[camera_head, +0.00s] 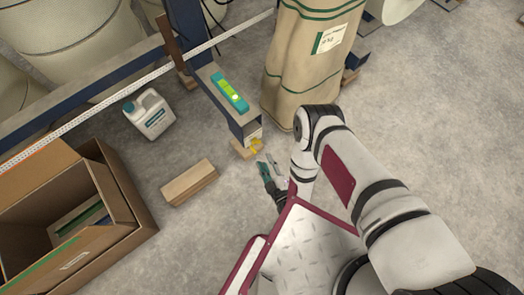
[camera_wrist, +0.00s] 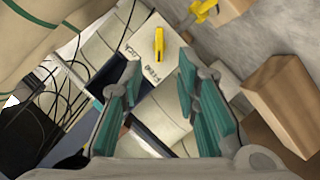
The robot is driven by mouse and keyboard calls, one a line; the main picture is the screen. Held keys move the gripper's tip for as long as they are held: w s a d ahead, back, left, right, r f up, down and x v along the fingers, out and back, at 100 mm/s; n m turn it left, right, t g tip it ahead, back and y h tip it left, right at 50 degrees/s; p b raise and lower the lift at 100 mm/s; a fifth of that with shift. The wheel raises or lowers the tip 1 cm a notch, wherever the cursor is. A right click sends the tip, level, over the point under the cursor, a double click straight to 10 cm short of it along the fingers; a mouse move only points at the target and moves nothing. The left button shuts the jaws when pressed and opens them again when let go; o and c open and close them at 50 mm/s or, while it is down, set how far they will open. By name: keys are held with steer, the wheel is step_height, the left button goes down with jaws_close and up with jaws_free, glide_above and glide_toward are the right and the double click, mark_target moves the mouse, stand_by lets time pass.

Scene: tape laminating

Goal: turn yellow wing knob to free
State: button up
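The yellow wing knob (camera_wrist: 159,44) sits on a pale plate (camera_wrist: 137,45) in the wrist view, its long side nearly upright in the picture. Dark lettering beside it reads LOCK to its left and FREE just below it. My gripper (camera_wrist: 158,68) is open and empty, with its green-padded fingers apart on either side below the knob; they do not touch it. In the head view my gripper (camera_head: 267,170) is just below the beam's end, where small yellow parts (camera_head: 256,146) show; which one is the knob is unclear there.
A second yellow part (camera_wrist: 203,10) shows at the top of the wrist view. Wooden blocks (camera_head: 190,183) lie on the floor. A tall wrapped roll (camera_head: 312,50) stands close behind the beam (camera_head: 238,115). A white jug (camera_head: 150,114) and cardboard box (camera_head: 120,190) are left.

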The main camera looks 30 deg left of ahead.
steer(key=shift+v, duration=1.65)
